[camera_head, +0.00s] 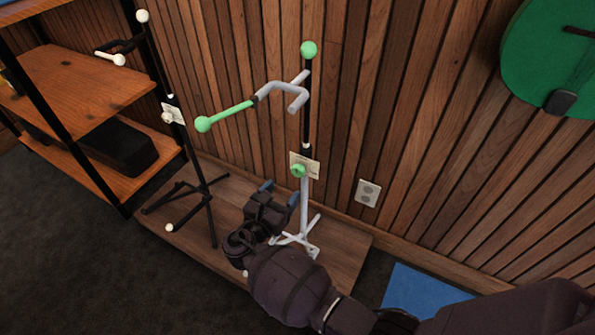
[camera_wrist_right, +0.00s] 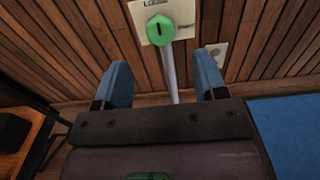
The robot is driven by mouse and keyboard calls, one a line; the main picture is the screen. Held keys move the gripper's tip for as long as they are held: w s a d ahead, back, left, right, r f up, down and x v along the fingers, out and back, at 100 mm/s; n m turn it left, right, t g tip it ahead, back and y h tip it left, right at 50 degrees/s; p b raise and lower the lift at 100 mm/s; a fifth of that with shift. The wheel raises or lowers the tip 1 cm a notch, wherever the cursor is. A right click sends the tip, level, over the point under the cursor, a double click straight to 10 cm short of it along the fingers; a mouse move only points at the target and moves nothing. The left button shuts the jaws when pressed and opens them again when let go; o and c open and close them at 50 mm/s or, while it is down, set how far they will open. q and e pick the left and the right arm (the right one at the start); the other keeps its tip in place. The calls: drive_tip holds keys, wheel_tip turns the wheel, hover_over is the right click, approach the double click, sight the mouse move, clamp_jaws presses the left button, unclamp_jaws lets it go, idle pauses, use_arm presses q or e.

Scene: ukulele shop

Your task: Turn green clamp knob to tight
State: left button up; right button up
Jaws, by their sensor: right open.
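The green clamp knob (camera_head: 299,170) sits on the pole of a white and green stand (camera_head: 305,205), in front of a pale label card (camera_head: 311,160). In the right wrist view the knob (camera_wrist_right: 160,29) shows a dark mark on its face, ahead of the fingers and between their lines. The card (camera_wrist_right: 181,12) is behind it, its lettering too small to read fully. My right gripper (camera_head: 279,192) is open, with blue fingers below and left of the knob, not touching it. It also shows open and empty in the right wrist view (camera_wrist_right: 163,78). My left gripper is not in view.
A black stand (camera_head: 208,200) with white ends stands to the left on the same wooden platform (camera_head: 340,242). An orange-brown shelf (camera_head: 85,85) is at far left. A slatted wood wall with an outlet (camera_head: 368,193) is close behind. A blue mat (camera_head: 418,290) lies at lower right.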

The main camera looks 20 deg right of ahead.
sight(297, 173)
drive_tip(key=b+x, duration=0.1)
drive_tip(key=x, duration=0.6)
drive_tip(key=shift+w+d+f+b, duration=0.2)
drive_tip(key=shift+d+b, duration=0.1)
drive_tip(key=shift+b, duration=0.1)
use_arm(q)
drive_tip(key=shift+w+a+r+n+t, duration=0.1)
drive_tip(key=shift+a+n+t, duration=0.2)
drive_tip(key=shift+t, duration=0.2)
use_arm(e)
drive_tip(key=shift+w+d+r, duration=0.1)
drive_tip(key=shift+w+d, duration=0.2)
drive_tip(key=shift+d, duration=0.05)
drive_tip(key=c, duration=0.9)
